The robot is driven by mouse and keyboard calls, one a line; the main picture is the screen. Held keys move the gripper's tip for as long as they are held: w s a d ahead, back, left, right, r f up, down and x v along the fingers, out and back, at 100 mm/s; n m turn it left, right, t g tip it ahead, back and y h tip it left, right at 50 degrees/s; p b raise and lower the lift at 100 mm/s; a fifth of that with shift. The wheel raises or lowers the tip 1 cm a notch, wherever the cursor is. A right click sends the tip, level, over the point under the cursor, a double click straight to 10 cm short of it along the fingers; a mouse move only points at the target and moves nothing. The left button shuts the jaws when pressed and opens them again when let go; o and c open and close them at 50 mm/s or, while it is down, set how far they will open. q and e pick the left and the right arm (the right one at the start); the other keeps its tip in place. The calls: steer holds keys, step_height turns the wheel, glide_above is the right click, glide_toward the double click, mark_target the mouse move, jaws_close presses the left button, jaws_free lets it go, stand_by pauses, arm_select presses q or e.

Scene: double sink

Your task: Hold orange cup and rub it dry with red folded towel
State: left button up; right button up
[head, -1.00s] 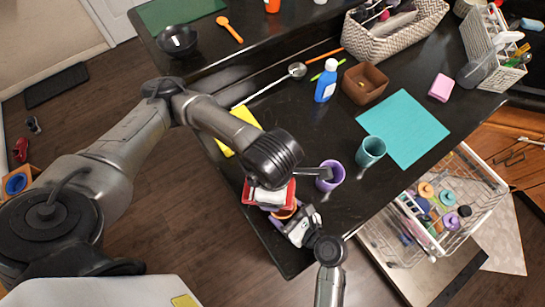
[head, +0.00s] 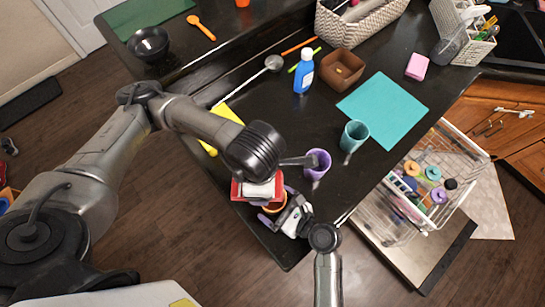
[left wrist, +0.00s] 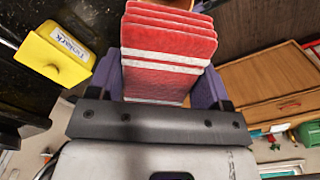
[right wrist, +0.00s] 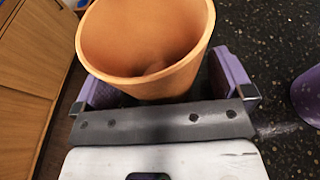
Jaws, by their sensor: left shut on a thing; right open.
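The red folded towel (left wrist: 168,55), with white stripes, is held between the purple fingers of my left gripper (left wrist: 160,85). It also shows in the head view (head: 237,190), partly covered by that gripper. The orange cup (right wrist: 140,60) is close in front of my right gripper (right wrist: 165,85), between its open purple fingers. In the head view the orange cup (head: 274,205) is just below the towel, near the counter's front edge. I cannot tell whether towel and cup touch.
A purple cup (head: 317,164) stands close to the right of both grippers, with a teal cup (head: 353,136) beyond it. A yellow item (head: 228,113) lies left of the grippers. A teal mat (head: 383,110) and an open dish rack (head: 425,190) are at the right.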

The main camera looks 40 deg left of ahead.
steer(key=v, duration=1.2)
arm_select(q)
steer(key=shift+d, duration=0.1)
